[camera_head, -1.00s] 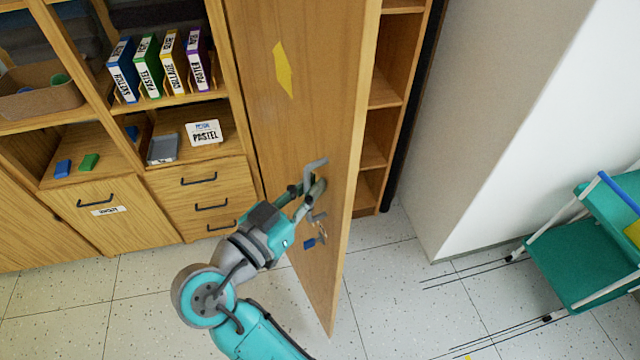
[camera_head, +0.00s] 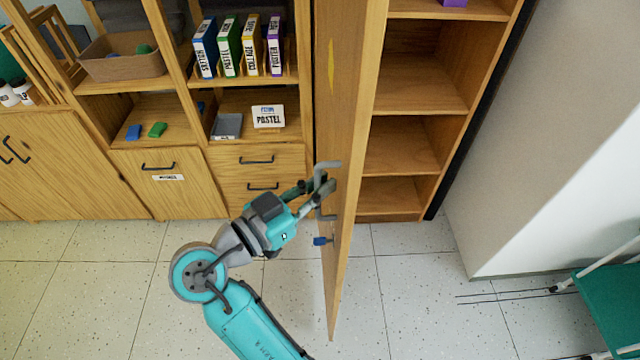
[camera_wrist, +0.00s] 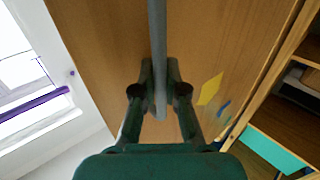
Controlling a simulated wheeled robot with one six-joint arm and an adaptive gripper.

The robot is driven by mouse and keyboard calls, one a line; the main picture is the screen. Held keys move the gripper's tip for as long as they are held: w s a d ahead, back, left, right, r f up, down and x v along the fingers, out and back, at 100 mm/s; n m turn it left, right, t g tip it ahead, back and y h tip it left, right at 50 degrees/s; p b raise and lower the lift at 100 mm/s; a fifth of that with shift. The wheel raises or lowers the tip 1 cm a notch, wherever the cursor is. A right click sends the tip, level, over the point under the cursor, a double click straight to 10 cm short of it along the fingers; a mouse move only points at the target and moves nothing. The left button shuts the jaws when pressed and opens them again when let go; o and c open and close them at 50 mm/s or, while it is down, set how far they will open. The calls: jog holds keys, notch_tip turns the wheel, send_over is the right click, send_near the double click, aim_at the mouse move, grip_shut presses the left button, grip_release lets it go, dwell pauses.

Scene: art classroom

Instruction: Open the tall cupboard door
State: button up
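The tall cupboard door (camera_head: 345,120) stands wide open, nearly edge-on to the head camera, with the cupboard's shelves (camera_head: 412,95) showing to its right. The door has a grey bar handle (camera_head: 325,190) and, below it, a key with a blue tag (camera_head: 321,241). My gripper (camera_head: 318,190) is at the handle from the left. In the wrist view the handle (camera_wrist: 158,50) runs between the two fingers of my gripper (camera_wrist: 160,92), which are close on either side of it. A yellow diamond (camera_wrist: 210,89) marks the door face.
Left of the door, a shelf unit holds several binders (camera_head: 237,47), a bin (camera_head: 122,55) and a PASTEL sign (camera_head: 268,116). The tiled floor (camera_head: 430,300) around the door is clear.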

jog(key=o, duration=0.5)
jog(key=shift+s, duration=0.1)
jog(key=v, duration=1.2)
